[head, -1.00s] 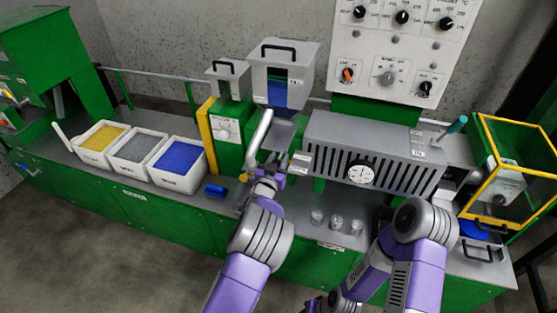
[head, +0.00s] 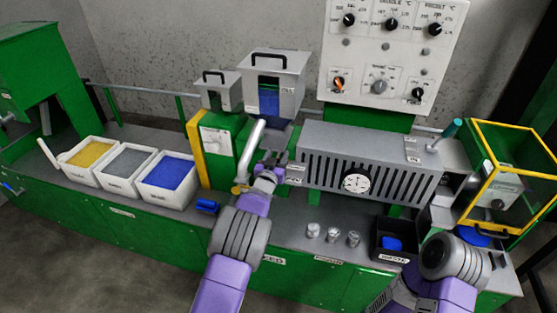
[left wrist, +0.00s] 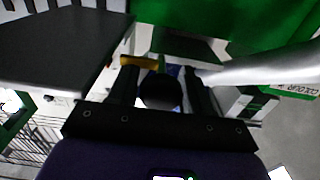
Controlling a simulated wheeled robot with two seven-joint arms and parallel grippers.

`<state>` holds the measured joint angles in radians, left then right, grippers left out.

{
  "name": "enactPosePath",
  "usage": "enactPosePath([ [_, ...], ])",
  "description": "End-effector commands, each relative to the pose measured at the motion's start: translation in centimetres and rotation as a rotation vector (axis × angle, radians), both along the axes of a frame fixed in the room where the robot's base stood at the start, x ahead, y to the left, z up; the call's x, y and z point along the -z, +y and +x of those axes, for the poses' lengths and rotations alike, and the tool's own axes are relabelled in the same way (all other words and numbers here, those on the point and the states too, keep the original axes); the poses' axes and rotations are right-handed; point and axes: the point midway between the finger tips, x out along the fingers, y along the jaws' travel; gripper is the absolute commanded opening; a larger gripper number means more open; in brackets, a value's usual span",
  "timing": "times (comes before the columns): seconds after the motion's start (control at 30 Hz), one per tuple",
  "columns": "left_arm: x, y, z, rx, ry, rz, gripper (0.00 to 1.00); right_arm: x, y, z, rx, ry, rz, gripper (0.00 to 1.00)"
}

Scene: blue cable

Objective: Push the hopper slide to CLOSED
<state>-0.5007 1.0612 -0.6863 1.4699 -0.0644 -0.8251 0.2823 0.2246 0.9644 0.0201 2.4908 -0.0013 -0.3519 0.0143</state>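The grey hopper (head: 290,68) with blue pellets in its window stands behind the machine. My left gripper (head: 266,170) is below it, beside the light grey angled tube (head: 250,150) and close to the grey heater housing. I cannot clearly pick out the hopper slide; the gripper and arm cover part of that area. In the left wrist view, my left gripper's dark fingers (left wrist: 160,82) stand apart, with a yellow piece (left wrist: 140,61) near the left fingertip. The tube (left wrist: 265,67) passes to their right. I see nothing clearly held.
A slotted grey housing (head: 365,165) with a dial lies right of the left gripper. Bins of yellow, grey and blue pellets (head: 168,170) stand left. Small clear cups (head: 333,235) and a black tray (head: 378,250) line the front edge. A yellow-framed guard (head: 510,130) is at right.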

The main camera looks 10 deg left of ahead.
Motion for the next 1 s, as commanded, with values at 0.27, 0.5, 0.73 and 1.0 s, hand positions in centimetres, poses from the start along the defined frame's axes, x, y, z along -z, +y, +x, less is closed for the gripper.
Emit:
enactPosePath([
  [0.27,0.4,0.0,-0.1,0.0,0.007,0.001,0.6,0.0,0.0,0.0,0.0,0.0,0.0,0.39],
  [0.5,0.4,0.1,-1.0,0.0,0.009,0.0,0.6,-0.1,0.0,0.0,0.0,0.0,0.0,0.39],
  [0.73,0.3,0.6,-4.0,-0.001,0.01,-0.001,0.6,-0.4,0.0,0.0,0.0,0.0,0.0,0.39],
  [1.0,0.3,1.0,-6.9,0.0,0.007,0.0,0.6,-0.6,0.0,0.0,0.0,0.0,0.0,0.39],
])
